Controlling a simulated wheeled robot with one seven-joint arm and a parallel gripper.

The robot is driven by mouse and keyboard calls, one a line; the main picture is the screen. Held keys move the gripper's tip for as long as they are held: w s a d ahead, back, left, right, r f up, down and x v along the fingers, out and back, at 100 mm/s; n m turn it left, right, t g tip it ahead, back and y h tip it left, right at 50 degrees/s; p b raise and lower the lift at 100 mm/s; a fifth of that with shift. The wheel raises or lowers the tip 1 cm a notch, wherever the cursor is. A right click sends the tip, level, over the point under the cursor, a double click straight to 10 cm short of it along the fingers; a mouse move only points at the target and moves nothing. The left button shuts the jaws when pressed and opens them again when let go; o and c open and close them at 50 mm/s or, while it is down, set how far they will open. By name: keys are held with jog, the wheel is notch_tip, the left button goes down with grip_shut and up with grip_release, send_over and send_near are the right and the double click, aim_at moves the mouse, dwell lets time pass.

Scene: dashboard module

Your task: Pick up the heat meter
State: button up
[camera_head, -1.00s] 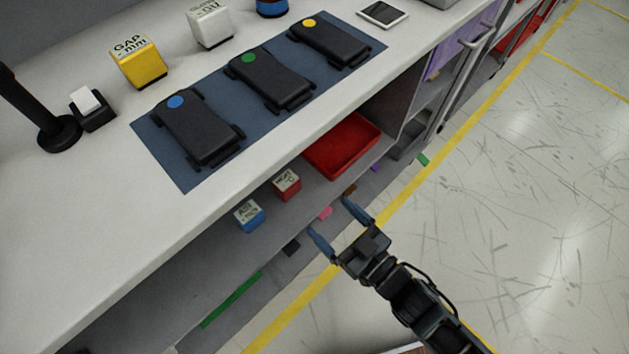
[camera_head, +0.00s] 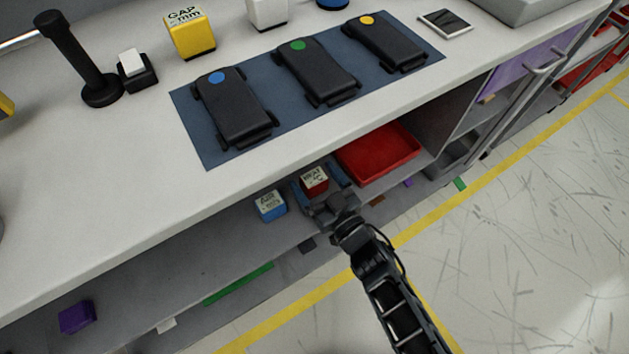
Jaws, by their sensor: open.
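The heat meter (camera_head: 314,180) is a small red cube with a white top label that seems to read "HEAT". It sits on the shelf under the counter, between the blue cube and the red tray. My gripper (camera_head: 322,183) is open, with one blue finger to the left of the red cube and the other to its right. The gripper's palm is just in front of the cube and hides its lower front. I cannot tell whether the fingers touch it.
A blue labelled cube (camera_head: 270,205) stands close on the left of my gripper. A red tray (camera_head: 378,152) is on the right. The white counter (camera_head: 130,190) overhangs the shelf, bearing a blue mat (camera_head: 190,135) with three black modules. Shelf room is free farther left.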

jog(key=shift+w+a, duration=0.25)
jog(key=shift+w, duration=0.1)
jog(key=c, duration=1.2)
jog(key=shift+o, duration=0.2)
jog(key=shift+r, duration=0.1)
